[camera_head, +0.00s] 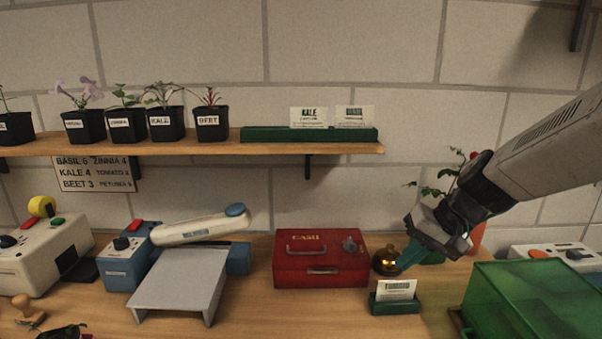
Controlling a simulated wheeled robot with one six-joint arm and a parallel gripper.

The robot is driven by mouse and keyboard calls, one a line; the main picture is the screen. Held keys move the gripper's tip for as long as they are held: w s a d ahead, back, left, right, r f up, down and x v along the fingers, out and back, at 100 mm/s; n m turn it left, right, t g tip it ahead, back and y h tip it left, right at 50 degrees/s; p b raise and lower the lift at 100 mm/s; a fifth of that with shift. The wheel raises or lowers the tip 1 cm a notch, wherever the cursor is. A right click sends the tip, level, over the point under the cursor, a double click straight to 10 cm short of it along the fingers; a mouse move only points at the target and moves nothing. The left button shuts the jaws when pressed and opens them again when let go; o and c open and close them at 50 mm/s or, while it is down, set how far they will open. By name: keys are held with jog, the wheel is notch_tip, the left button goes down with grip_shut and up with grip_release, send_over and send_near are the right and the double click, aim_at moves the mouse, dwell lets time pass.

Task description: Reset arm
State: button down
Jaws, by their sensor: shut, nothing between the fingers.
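My gripper (408,258) is in the head view at the right, at the end of my arm, which reaches in from the right edge. It points down and to the left, with its fingers shut and empty. A plant (440,186) with a red part is partly hidden behind my gripper.
A red cash box (320,259) stands left of my gripper. A green translucent box (545,300) is at the lower right. Further left are a grey stand (178,280) and a blue device (128,262). Above, a wooden shelf (345,147) bears several potted seedlings and a green card rack (262,134).

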jog(key=s+d+r+n+h, duration=0.1)
jog(key=s+d+r+h, duration=0.1)
jog(key=s, duration=0.9)
jog(key=s+d+r+g+h, duration=0.1)
jog(key=s+d+r+h, duration=0.1)
jog(key=s, duration=0.9)
jog(key=shift+s+d+r+n+h, duration=0.4)
jog(key=shift+d+h, duration=0.25)
jog(key=shift+h, duration=0.25)
